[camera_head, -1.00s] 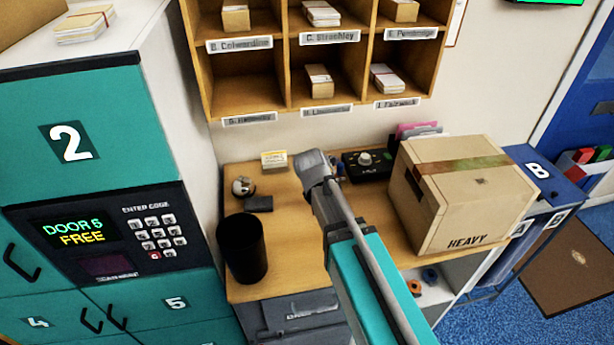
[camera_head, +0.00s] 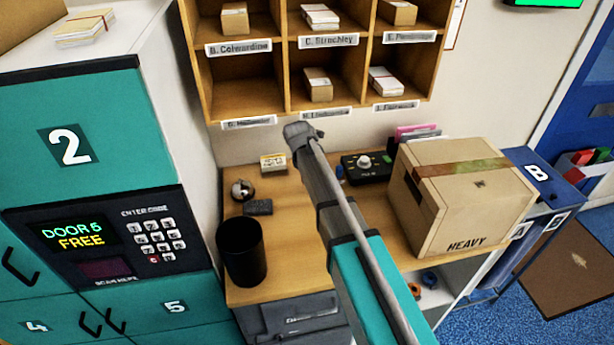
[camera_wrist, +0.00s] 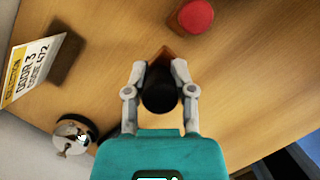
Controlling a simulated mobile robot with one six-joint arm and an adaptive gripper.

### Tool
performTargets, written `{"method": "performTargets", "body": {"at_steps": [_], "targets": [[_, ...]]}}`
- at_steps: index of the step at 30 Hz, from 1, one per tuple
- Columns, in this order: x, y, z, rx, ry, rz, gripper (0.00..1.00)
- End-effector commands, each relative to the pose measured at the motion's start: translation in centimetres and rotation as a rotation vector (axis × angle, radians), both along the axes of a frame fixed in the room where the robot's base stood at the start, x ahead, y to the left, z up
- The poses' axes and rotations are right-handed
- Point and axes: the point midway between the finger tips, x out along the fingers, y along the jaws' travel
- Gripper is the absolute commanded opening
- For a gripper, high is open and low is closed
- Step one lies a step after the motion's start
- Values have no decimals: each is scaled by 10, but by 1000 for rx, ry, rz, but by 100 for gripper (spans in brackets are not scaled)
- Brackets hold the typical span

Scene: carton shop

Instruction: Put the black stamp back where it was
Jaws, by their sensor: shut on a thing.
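The black stamp (camera_wrist: 160,99) shows in the wrist view as a dark round knob between the two fingers of my gripper (camera_wrist: 160,78). The gripper is shut on it. A brown, angular part shows just beyond the knob; I cannot tell whether it is the stamp's base or something on the desk. In the head view my wrist is over the back of the wooden desk (camera_head: 285,235), and it hides the fingers and the stamp. A red round-topped thing (camera_wrist: 195,16), perhaps another stamp, stands on the desk ahead of the gripper.
A door-code card (camera_head: 273,163), a bell (camera_head: 243,189), a dark pad (camera_head: 258,207) and a black bin (camera_head: 241,252) are on the left. A black box with a knob (camera_head: 366,168) and a heavy carton (camera_head: 460,205) stand right. Pigeonholes (camera_head: 287,60) hang above.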

Motion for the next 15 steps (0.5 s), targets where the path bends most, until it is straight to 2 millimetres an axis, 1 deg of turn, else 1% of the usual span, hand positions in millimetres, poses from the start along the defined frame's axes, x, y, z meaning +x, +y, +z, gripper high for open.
{"method": "performTargets", "body": {"at_steps": [9,11,15], "targets": [[1,1,0,0,0,1,2],[4,2,0,0,0,1,2],[19,6,0,0,0,1,2]]}}
